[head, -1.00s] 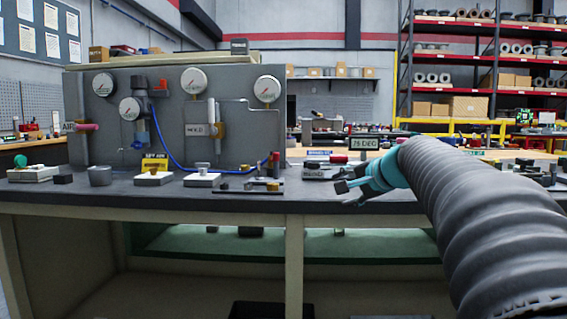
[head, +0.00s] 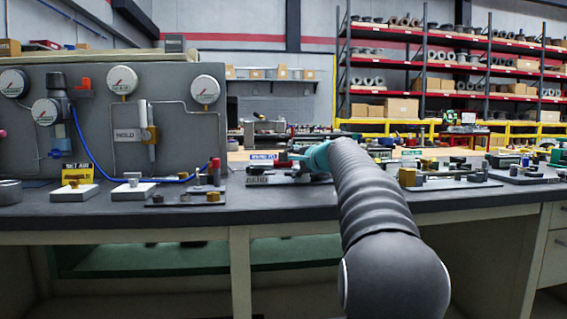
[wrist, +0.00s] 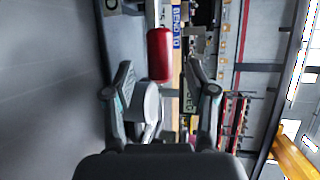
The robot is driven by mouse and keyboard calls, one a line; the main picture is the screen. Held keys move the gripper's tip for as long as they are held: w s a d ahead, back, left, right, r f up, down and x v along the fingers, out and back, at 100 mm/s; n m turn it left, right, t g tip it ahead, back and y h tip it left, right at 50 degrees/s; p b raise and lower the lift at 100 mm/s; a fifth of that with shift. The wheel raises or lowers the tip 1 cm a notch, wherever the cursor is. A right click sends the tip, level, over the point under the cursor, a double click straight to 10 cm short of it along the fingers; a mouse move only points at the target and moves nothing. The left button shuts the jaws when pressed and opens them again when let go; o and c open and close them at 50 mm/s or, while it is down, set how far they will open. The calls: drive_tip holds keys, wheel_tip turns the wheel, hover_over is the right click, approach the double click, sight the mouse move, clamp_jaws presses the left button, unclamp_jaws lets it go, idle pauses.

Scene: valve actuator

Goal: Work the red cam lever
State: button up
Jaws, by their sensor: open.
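The red cam lever's handle (wrist: 159,55) shows in the wrist view as a rounded red grip, just beyond and between my fingertips. In the head view a small red end (head: 283,159) shows at the left of my teal wrist and gripper (head: 317,158), above a low fixture (head: 280,178) on the bench. In the wrist view my gripper (wrist: 157,78) is open, one finger on each side. A pale grey cylindrical part (wrist: 148,105) lies between the fingers. I cannot tell whether anything touches. My arm hides part of the fixture in the head view.
The dark bench top (head: 215,212) runs across the view. A gauge panel (head: 180,120) stands at the left. A small plate with brass and red-topped parts (head: 190,198) lies left of the fixture. More fixtures (head: 445,175) stand to the right of my arm.

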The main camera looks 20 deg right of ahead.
sight(271, 166)
drive_tip(key=shift+p+x, duration=0.3)
drive_tip(key=shift+x, duration=1.9)
clamp_jaws()
